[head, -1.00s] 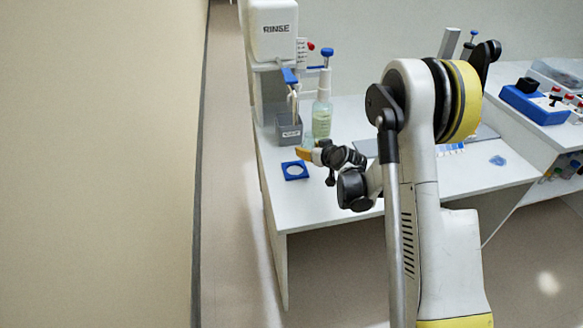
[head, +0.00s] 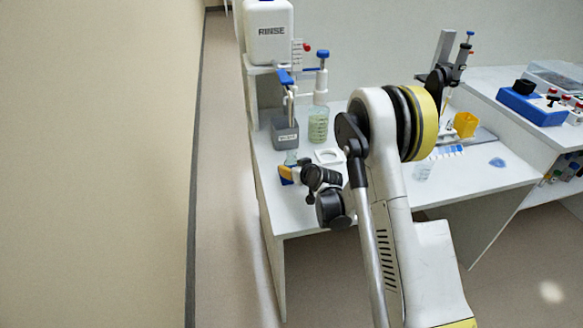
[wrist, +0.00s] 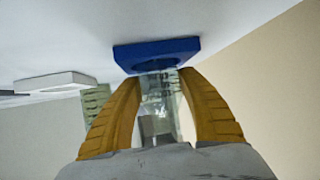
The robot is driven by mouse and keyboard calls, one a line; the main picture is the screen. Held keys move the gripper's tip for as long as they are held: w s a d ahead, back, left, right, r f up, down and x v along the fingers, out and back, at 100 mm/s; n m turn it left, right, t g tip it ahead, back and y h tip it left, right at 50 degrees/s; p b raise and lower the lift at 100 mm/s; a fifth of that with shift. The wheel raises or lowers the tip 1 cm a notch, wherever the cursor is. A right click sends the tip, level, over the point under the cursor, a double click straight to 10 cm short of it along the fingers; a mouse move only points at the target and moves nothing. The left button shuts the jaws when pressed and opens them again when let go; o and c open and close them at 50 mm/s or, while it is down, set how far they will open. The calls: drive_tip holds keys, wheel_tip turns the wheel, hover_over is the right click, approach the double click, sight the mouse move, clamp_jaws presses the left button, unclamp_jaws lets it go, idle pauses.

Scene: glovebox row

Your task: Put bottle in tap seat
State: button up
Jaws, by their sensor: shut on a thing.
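My gripper (wrist: 160,120) has orange fingers shut on a small clear bottle (wrist: 158,95). In the head view the gripper (head: 288,173) is at the left front of the table, with the bottle's pale top (head: 291,157) showing above the fingers. A blue square seat with a round recess (wrist: 155,52) lies just beyond the bottle's end in the wrist view. The bottle's end overlaps the recess there; I cannot tell whether it touches. In the head view only a blue edge (head: 285,181) shows beside the fingers.
A white square seat (head: 328,156) lies behind the gripper. A grey container (head: 285,133) under a blue-handled tap (head: 288,82) and a greenish cylinder (head: 318,126) stand further back. A RINSE tank (head: 269,30) is above. The wall is left of the table.

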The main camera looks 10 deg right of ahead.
drive_tip(key=o, duration=1.2)
drive_tip(key=shift+r, duration=0.1)
drive_tip(key=p+v, duration=0.2)
drive_tip(key=v, duration=0.9)
drive_tip(key=shift+s+r, duration=0.1)
drive_tip(key=shift+s, duration=0.15)
drive_tip(key=s+a+r+g, duration=0.3)
drive_tip(key=s+r, duration=0.9)
drive_tip(key=r, duration=0.2)
drive_tip(key=s+r, duration=0.1)
drive_tip(key=s, duration=0.5)
drive_tip(key=s+r+m+g+h, duration=0.1)
drive_tip(key=s, duration=0.6)
drive_tip(key=s+d+r+m+g+h, duration=0.1)
drive_tip(key=s, duration=0.6)
